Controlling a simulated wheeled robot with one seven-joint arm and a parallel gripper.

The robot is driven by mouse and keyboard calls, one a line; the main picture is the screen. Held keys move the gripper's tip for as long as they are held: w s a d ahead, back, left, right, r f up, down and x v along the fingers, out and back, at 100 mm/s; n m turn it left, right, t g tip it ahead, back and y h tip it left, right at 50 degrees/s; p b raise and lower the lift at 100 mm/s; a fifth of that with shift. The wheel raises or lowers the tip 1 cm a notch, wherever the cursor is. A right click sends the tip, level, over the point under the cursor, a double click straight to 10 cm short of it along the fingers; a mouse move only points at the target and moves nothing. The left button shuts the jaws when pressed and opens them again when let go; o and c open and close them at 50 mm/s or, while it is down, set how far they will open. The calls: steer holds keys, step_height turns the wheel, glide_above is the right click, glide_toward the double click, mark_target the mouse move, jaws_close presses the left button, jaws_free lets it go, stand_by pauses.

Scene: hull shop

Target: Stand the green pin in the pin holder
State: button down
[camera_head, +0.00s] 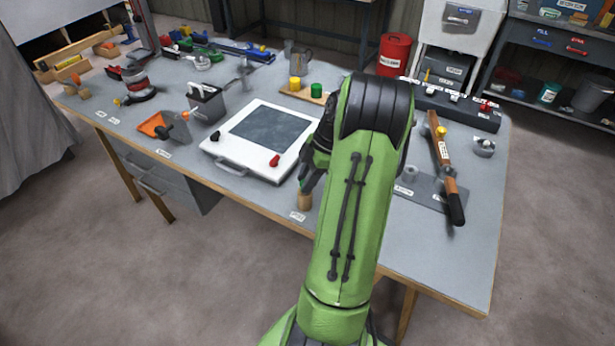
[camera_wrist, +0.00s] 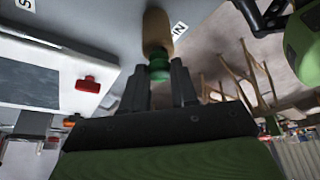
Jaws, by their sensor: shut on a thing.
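The green pin (camera_wrist: 158,68) has a green end and a tan, wood-like body, seen in the wrist view. My gripper (camera_wrist: 157,82) is shut on its green end. In the head view, the pin's tan body (camera_head: 305,201) is upright below my gripper (camera_head: 310,176), at the table's front edge by a small label. I cannot tell whether its foot touches the table.
A white framed panel (camera_head: 262,141) with a red knob (camera_head: 275,160) lies left of my gripper. A board with yellow and green cylinders (camera_head: 316,90) is behind. The table's front right is clear.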

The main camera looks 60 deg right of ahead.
steer(key=shift+f, duration=0.2)
steer(key=shift+c, duration=2)
jaws_free()
steer(key=shift+r, duration=0.1)
steer(key=shift+r+p, duration=3.25)
steer(key=shift+r, duration=0.8)
steer(key=shift+f, duration=0.1)
